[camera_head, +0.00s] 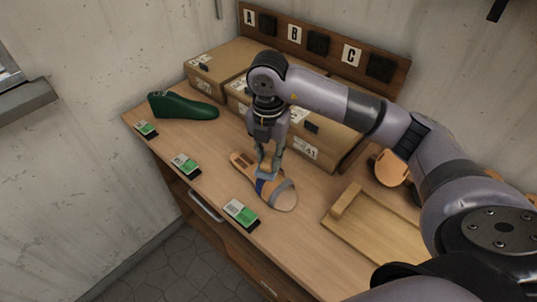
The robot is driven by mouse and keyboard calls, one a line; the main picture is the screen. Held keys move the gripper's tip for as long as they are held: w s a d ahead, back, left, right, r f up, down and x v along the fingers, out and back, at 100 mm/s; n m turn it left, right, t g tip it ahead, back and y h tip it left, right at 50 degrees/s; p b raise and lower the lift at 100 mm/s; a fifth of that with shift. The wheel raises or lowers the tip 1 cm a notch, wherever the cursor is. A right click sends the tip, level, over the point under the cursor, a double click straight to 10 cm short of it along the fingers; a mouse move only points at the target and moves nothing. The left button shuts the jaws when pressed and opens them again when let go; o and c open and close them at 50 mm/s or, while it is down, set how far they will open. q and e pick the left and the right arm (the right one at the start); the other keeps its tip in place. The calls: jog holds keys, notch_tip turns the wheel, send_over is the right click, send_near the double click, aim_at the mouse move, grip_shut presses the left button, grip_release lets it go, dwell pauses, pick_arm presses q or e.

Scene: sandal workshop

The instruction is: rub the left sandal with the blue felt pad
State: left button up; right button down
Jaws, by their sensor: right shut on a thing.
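A tan sandal (284,200) with grey and blue straps lies on the wooden workbench, below my right gripper. My right gripper (268,166) points down over the middle of the sandal and is shut on a small pale blue pad (267,175). The pad is at or just above the straps; I cannot tell whether it touches them. The gripper hides part of the sandal. My left gripper is not in view.
A green shoe last (184,106) stands at the back left. Several cardboard boxes (218,64) stand along the wall under a board (275,35) lettered A, B, C. Green-and-white cards (241,212) line the front edge. A wooden tray (375,232) and an orange-tan piece (391,168) are at right.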

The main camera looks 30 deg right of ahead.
jog(key=shift+s+d+f, duration=0.15)
jog(key=shift+s+f, duration=0.15)
jog(key=shift+s, duration=0.35)
jog(key=shift+s+f, duration=0.15)
jog(key=shift+s, duration=0.1)
jog(key=shift+w+r+p, duration=0.1)
jog(key=shift+r+p, duration=2.05)
jog(key=shift+r, duration=1.5)
